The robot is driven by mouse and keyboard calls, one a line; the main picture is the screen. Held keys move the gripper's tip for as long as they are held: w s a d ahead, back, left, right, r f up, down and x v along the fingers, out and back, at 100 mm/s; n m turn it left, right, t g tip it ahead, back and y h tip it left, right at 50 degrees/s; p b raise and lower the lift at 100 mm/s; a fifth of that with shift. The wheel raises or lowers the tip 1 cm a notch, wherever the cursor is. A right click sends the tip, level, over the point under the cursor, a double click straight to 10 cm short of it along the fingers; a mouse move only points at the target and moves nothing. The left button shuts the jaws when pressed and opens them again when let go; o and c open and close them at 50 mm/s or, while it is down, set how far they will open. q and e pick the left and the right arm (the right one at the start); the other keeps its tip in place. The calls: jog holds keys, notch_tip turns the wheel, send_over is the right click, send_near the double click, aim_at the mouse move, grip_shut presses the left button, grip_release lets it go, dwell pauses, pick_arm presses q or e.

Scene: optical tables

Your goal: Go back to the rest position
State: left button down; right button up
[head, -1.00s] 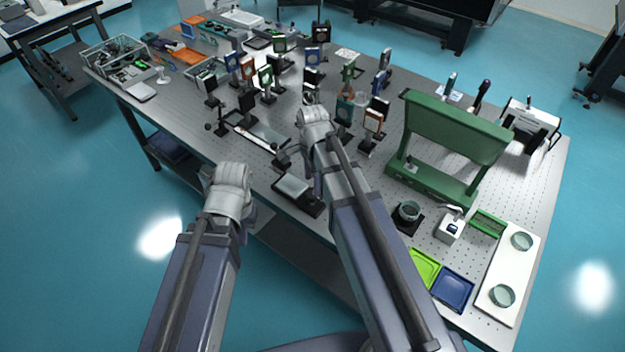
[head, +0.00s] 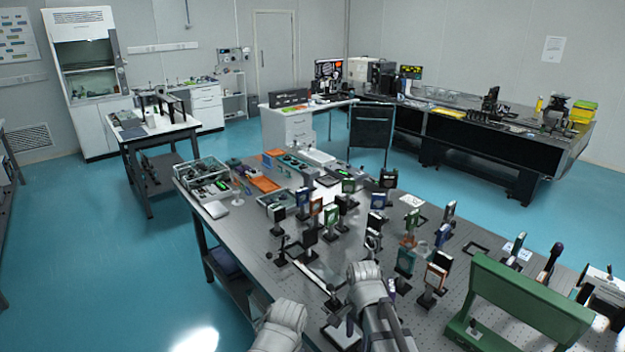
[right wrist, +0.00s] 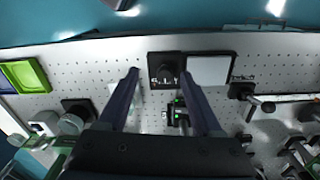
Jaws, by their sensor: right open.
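My right gripper (right wrist: 160,74) is open and empty in the right wrist view, its two dark fingers spread apart. My left wrist (head: 280,328) shows at the bottom edge, in front of the table edge. The left gripper's fingers are not visible.
Several mounted optics (head: 330,215) stand close beyond my right wrist. A green stand (head: 525,310) is at the right. A parts tray (head: 203,178) sits at the table's far left. Blue floor (head: 110,270) is free on the left.

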jog(key=s+a+n+h, duration=0.1)
jog(key=s+a+n, duration=0.6)
jog(key=s+n, duration=0.4)
jog(key=shift+f+n, duration=0.2)
jog(key=shift+n, duration=2.2)
